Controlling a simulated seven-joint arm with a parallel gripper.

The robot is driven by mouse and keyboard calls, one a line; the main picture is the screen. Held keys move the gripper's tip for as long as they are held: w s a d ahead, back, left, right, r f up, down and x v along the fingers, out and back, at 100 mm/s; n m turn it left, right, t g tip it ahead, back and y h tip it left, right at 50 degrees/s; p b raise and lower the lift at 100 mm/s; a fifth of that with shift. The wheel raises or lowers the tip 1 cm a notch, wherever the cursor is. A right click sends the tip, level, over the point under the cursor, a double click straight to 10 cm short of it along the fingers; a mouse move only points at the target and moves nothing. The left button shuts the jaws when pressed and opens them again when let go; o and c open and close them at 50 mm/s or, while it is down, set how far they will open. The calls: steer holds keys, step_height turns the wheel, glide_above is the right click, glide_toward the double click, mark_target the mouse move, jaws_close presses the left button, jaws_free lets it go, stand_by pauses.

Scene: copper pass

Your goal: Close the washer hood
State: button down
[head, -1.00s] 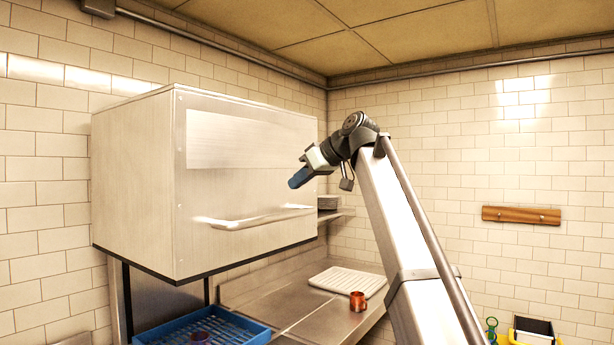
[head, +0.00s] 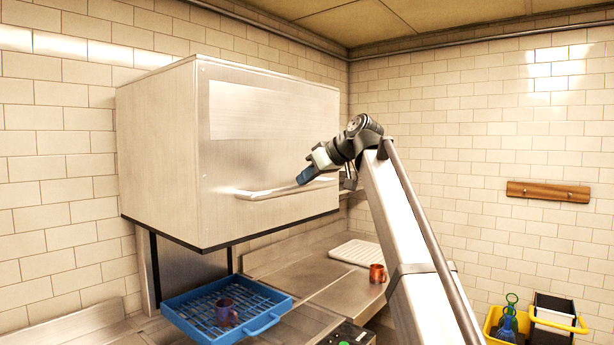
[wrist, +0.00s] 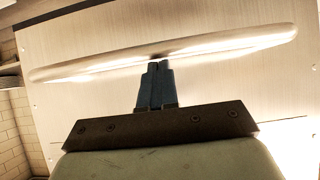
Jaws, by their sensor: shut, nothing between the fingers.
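The washer hood (head: 262,118) is a large steel box, raised above the blue rack, with a dark lower edge. Its long bar handle (head: 262,191) runs across the lower front face. My gripper (head: 300,180) has blue fingers and is at the right part of the handle in the head view. In the wrist view the hood front (wrist: 110,40) fills the background and the handle (wrist: 210,50) crosses above my shut fingers (wrist: 156,68). The fingertips reach the handle's lower edge there; I cannot tell whether they touch it. Nothing is between the fingers.
A blue rack (head: 180,318) with a purple mug (head: 226,313) sits under the hood. A red mug (head: 377,273) and a white ribbed board (head: 352,252) lie on the steel counter (head: 335,293). A yellow caddy (head: 493,322) stands at lower right. A wooden hook rail (head: 548,191) is on the wall.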

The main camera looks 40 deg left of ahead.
step_height(320, 180, down, 40)
steer(key=shift+r, duration=0.15)
stand_by(0.4)
steer(key=a+r+v, duration=0.1)
steer(key=r+v, duration=0.1)
steer(key=v, duration=1.1)
steer(key=shift+a+r, duration=0.25)
